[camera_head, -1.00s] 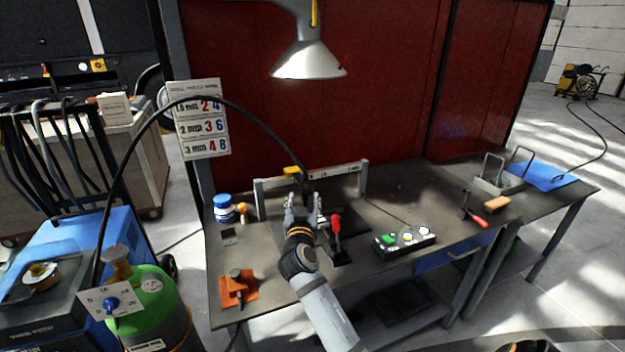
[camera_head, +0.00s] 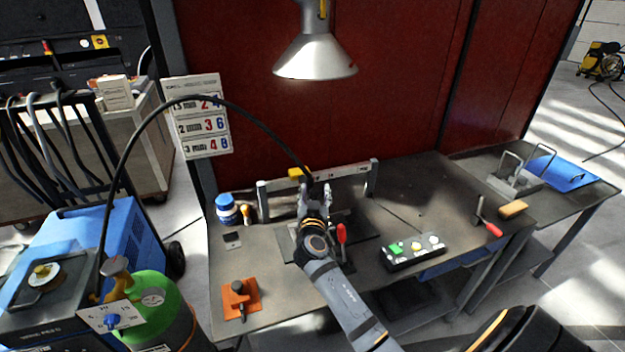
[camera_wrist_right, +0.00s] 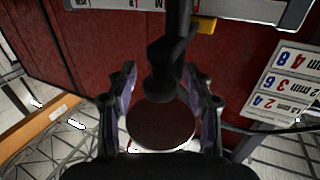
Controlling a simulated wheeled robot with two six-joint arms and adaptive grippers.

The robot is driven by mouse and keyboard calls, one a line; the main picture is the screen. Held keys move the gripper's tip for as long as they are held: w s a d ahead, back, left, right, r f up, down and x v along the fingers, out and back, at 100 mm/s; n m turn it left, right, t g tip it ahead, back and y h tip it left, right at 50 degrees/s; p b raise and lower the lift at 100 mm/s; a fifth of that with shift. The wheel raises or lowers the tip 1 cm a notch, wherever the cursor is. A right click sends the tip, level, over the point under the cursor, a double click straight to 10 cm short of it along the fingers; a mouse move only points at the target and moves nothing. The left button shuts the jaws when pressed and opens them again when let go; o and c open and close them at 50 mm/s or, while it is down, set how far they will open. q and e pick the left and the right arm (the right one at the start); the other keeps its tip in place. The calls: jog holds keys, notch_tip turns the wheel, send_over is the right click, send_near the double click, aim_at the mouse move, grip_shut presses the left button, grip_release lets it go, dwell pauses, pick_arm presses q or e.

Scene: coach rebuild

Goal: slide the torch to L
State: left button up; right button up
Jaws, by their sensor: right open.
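The black torch (camera_head: 307,180) is at the rail (camera_head: 345,174) on the bench, at the end of a long black hose that arches in from the left. A yellow piece (camera_head: 296,173) is on the rail beside it. My right gripper (camera_head: 316,194) is open at the torch, in front of the rail. In the right wrist view, the dark torch (camera_wrist_right: 164,68) stands between the two spread fingers, with gaps visible on both sides. The fingers and wrist hide its lower part in the head view. The rail letters are too small to read. My left gripper is not in view.
A red-handled clamp (camera_head: 341,236) stands close right of my right wrist. A button box (camera_head: 414,251), orange block (camera_head: 240,296) and blue jar (camera_head: 227,209) are on the bench (camera_head: 300,322). A lamp (camera_head: 315,55) hangs above. The bench's front left is mostly clear.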

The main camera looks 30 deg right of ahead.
jog(key=shift+s+a+r, duration=0.15)
jog(key=shift+s+r, duration=0.05)
jog(key=shift+r, duration=0.05)
jog(key=shift+c, duration=0.3)
jog(key=c, duration=0.5)
grip_shut()
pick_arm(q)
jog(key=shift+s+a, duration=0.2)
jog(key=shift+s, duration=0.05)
pick_arm(e)
jog(key=shift+w+a+f+b, duration=0.1)
jog(key=shift+f+b, duration=0.15)
jog(key=shift+b, duration=0.9)
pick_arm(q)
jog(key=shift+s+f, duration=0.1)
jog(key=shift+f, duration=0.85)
pick_arm(e)
jog(key=shift+r, duration=0.25)
jog(key=o, duration=0.6)
grip_release()
jog(key=shift+c, duration=0.2)
